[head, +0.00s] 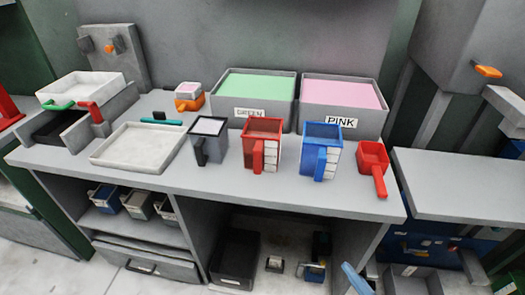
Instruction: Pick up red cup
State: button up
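A red cup (248,141) stands upright on the grey bench, in front of the bin labelled GREEN. Its red handle faces the front, and a white marked panel shows on its right side. A blue cup (309,157) of the same form stands just to its right, apart from it. A smaller red vessel (372,152) with a long handle stands farther right, near the bench's right end. My gripper is not visible in the head view.
A dark grey cup (213,150) stands left of the red cup. Behind are the GREEN bin (223,108) and PINK bin (375,125). A white tray (95,155) lies at left. A bench strip (300,198) before the cups is clear.

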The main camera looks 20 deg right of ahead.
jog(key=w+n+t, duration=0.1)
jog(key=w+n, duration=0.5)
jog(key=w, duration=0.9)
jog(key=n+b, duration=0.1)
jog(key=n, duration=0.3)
send_near(261, 164)
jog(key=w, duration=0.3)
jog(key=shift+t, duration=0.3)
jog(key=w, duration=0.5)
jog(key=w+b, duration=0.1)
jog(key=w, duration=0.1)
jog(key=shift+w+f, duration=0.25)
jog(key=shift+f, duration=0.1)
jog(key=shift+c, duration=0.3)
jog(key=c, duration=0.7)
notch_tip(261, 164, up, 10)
jog(key=p, duration=0.3)
